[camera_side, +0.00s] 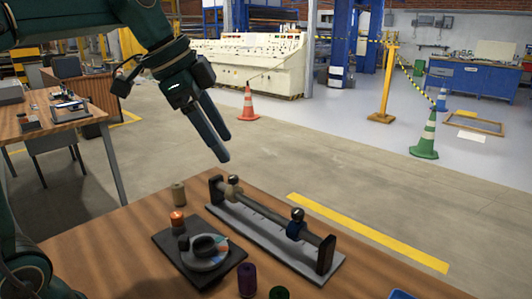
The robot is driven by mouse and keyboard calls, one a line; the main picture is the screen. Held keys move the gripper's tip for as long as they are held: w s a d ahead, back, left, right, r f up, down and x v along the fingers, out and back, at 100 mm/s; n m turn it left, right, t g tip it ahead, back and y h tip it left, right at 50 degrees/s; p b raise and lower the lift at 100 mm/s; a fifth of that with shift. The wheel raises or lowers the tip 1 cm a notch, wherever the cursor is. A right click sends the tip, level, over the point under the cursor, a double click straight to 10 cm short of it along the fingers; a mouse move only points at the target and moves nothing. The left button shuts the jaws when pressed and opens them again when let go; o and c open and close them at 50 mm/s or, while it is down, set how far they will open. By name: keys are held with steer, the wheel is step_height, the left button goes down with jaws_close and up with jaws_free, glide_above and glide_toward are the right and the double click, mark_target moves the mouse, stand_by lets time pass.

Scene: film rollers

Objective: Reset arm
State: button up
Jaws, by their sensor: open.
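My gripper (221,143) hangs at the upper middle of the side view, angled down to the right. Its dark fingers are open and nothing shows between them. It is in the air above the far end of a grey stand (265,235) that carries a long roller bar (262,209) between dark end posts. A tan ring and a dark blue ring with round knobs sit around the bar.
A dark square base (198,274) with a disc and an orange-topped post stands left of the stand. A tan spool (179,194), a purple spool (247,280) and a dark green one (279,292) are on the wooden table. A blue tray edge (401,295) shows at the bottom.

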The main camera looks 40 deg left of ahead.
steer(key=s+d+f+n+y, duration=0.1)
steer(key=s+d+f+n, duration=0.1)
steer(key=s+f+n, duration=0.6)
steer(key=s+f, duration=0.2)
steer(key=s, duration=0.4)
steer(key=shift+n+t+y, duration=0.4)
